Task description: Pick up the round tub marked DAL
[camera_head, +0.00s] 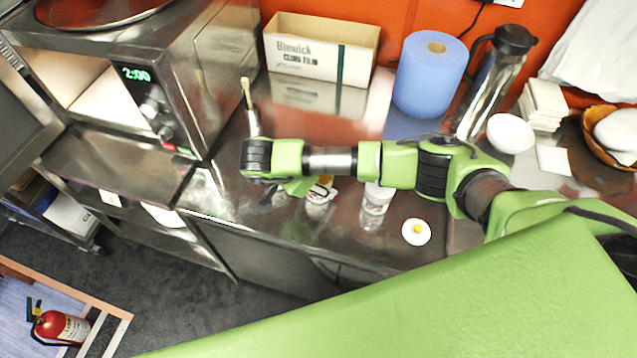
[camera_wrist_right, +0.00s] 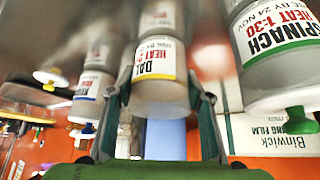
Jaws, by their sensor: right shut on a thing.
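The round DAL tub (camera_wrist_right: 160,58) is white with red and black lettering and a yellow band. In the right wrist view it stands between the two fingers of my right gripper (camera_wrist_right: 160,88), which is shut on it. In the head view my right arm reaches left over the steel counter. There the tub (camera_head: 321,187) shows only partly, below the arm, with its label turned up. Whether it touches the counter I cannot tell. My left gripper is not in view.
A SPINACH tub (camera_wrist_right: 275,60) with a green band is close on the right, and another tub (camera_wrist_right: 91,92) on the left. In the head view a white tub (camera_head: 376,202) and a yellow-knobbed lid (camera_head: 416,238) are nearby. The Binwick box (camera_head: 320,48), blue roll (camera_head: 430,80) and oven (camera_head: 205,60) stand behind.

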